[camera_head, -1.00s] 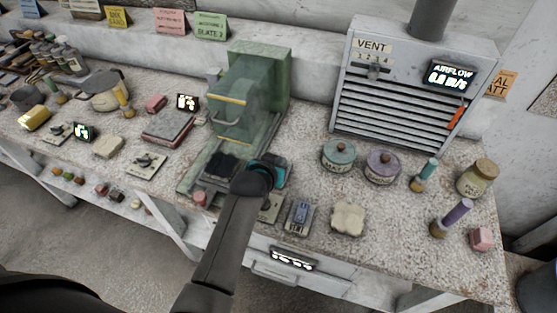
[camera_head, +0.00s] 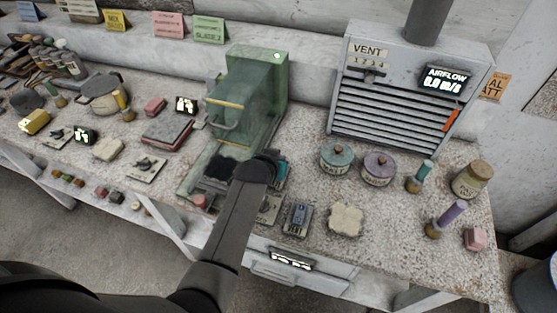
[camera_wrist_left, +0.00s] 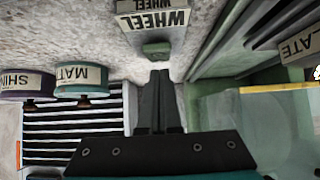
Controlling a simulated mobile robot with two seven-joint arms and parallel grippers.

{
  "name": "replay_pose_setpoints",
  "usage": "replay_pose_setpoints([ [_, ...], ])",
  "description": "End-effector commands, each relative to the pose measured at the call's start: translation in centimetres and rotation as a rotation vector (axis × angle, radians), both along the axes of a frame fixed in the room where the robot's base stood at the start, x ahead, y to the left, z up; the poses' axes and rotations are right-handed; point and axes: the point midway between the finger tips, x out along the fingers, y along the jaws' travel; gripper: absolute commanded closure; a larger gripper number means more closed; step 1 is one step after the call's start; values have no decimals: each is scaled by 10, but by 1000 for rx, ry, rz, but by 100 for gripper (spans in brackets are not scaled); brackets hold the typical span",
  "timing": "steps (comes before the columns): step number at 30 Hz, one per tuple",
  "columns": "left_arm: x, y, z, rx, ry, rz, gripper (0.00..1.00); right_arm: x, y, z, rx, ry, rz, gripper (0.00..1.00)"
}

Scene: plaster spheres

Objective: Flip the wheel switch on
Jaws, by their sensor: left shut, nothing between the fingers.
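The wheel switch shows in the left wrist view as a grey plate (camera_wrist_left: 158,38) lettered WHEEL, with a small green block-like part (camera_wrist_left: 156,49) near its edge. In the head view its plate (camera_head: 268,210) is partly hidden by my left arm. My left gripper (camera_wrist_left: 160,75) is shut and empty, its fingertips close to the green part; I cannot tell whether they touch. In the head view my left wrist covers the fingers. The green machine (camera_head: 262,75) stands behind, with a small pale green light (camera_head: 277,56) lit on its top right. My right gripper is not in view.
Teal (camera_head: 336,158) and purple (camera_head: 379,167) lidded jars stand before the vent box (camera_head: 405,85). The table's front edge is close.

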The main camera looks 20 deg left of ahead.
Motion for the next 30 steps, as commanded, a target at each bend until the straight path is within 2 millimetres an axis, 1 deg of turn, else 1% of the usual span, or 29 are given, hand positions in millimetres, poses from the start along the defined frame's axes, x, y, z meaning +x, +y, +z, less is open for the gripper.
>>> replay_pose_setpoints([
  [8,0,0,3,0,0,0,100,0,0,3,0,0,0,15],
  [11,1,1,10,0,-1,0,100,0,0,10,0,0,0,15],
  [21,8,3,45,1,-1,1,100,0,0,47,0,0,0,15],
  [23,3,3,49,1,-1,1,100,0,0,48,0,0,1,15],
  [30,-18,4,77,1,-1,1,100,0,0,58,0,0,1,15],
])
